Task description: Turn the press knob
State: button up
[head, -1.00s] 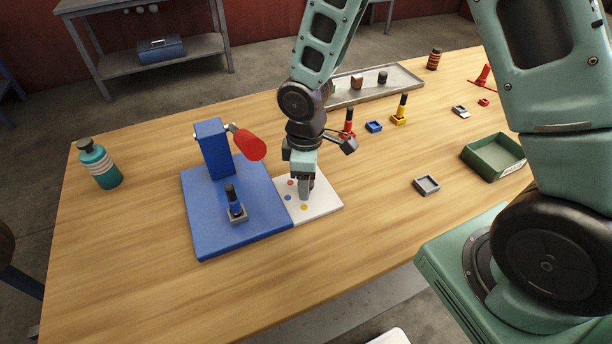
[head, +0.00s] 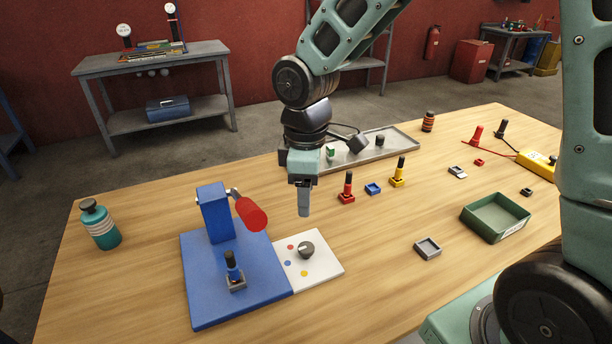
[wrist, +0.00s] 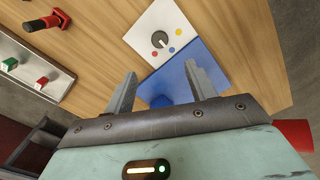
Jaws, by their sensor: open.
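The press knob (head: 306,249) is a dark grey round dial with a light pointer mark. It sits on a white panel (head: 324,265) with red, blue and yellow dots, beside the blue press base (head: 205,303). In the wrist view the knob (wrist: 160,40) lies beyond the fingertips, its light mark visible. My gripper (head: 304,212) hangs above the knob, apart from it and empty. In the wrist view its two fingers (wrist: 160,80) are spread.
A blue-black peg (head: 232,267) stands in a holder on the base. A teal bottle (head: 100,226) is at left. Red (head: 347,187) and yellow (head: 398,172) pegs stand behind, right of my gripper. A green tray (head: 496,217) and small grey tray (head: 428,248) are at right.

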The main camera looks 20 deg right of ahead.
jog(key=shift+r, duration=1.45)
jog(key=s+a+m, duration=0.2)
jog(key=s+a, duration=0.1)
jog(key=s, duration=0.6)
jog(key=s+a+m, duration=0.2)
jog(key=s+a, duration=0.1)
jog(key=s, duration=0.7)
jog(key=shift+y, duration=0.3)
